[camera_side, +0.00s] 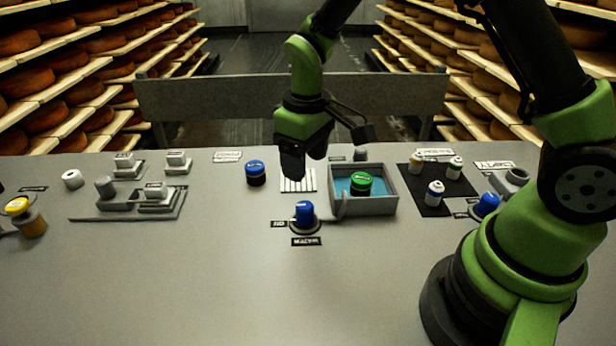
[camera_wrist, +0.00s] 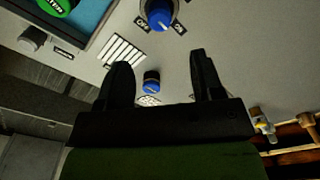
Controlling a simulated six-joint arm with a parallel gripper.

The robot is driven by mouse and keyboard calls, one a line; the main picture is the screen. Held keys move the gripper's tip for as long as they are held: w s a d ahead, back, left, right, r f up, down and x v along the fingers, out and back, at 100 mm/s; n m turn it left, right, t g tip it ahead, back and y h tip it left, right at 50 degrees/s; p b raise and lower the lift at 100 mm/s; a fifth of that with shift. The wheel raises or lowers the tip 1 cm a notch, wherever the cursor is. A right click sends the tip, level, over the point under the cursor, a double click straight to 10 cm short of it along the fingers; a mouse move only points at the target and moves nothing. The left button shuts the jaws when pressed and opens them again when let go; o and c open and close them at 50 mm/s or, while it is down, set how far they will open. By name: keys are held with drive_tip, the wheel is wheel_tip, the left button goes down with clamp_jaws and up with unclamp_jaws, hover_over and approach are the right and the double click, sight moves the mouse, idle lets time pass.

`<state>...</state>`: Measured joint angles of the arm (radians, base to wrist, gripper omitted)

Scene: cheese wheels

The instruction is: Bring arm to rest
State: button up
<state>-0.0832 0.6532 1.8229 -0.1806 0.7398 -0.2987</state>
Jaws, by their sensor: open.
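My gripper (camera_side: 305,165) hangs above the far middle of the grey table in the side view, jaws pointing down. In the wrist view my gripper (camera_wrist: 164,75) shows two black fingers spread apart with nothing held between them. A blue-capped jar (camera_side: 255,173) stands left of it in the side view. It shows between and beyond the fingers in the wrist view (camera_wrist: 151,81). A blue knob (camera_side: 304,213) sits on the table in front of my gripper. It also shows at the top of the wrist view (camera_wrist: 159,12).
A grey basin (camera_side: 391,203) with blue inside holds a green-capped jar (camera_side: 361,183). Right of it, several small jars stand on a black mat (camera_side: 430,209). Grey fixtures (camera_side: 150,199) and a yellow-topped jar (camera_side: 30,218) are at left. The table's front is clear. Cheese shelves flank the room.

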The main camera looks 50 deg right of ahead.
drive_tip(key=s+r+m+t+y, duration=0.1)
drive_tip(key=s+r+m+t, duration=0.1)
drive_tip(key=s+r, duration=0.35)
drive_tip(key=s+r+m+t, duration=0.1)
drive_tip(key=s+r, duration=0.1)
drive_tip(key=r, duration=0.7)
drive_tip(key=s+r+m+t, duration=0.3)
drive_tip(key=s, duration=0.7)
drive_tip(key=shift+s+r+t+y, duration=0.3)
drive_tip(key=shift+t+y, duration=0.1)
